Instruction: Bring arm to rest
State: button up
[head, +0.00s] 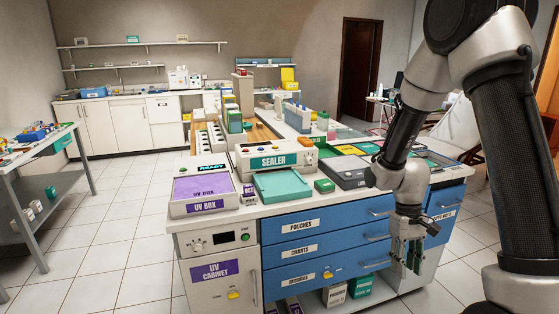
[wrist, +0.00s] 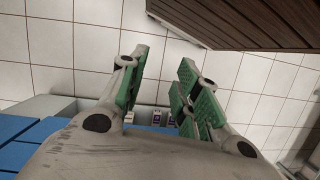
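My arm comes in from the right side of the head view and bends down in front of the counter. My gripper (head: 407,258) hangs pointing down in front of the blue drawers (head: 325,250), toward their right end. In the wrist view my gripper (wrist: 165,62) shows two green-padded fingers set apart with nothing between them. It is open and empty. I cannot tell whether it touches the drawer fronts.
The counter bears a purple UV box (head: 203,188), a sealer (head: 275,157), a teal tray (head: 280,187) and a dark grey device (head: 347,172). A side table (head: 50,145) stands at the left. The tiled floor (head: 120,220) between is clear.

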jog(key=s+d+r+m+t, duration=0.1)
jog(key=s+r+t, duration=0.2)
jog(key=s+r, duration=0.4)
jog(key=s+d+r+m+t, duration=0.1)
jog(key=s+r+t, duration=0.3)
jog(key=r, duration=1.6)
jog(key=s+d, duration=0.1)
jog(key=s, duration=0.2)
jog(key=shift+s+t+y, duration=0.2)
jog(key=shift+t+y, duration=0.1)
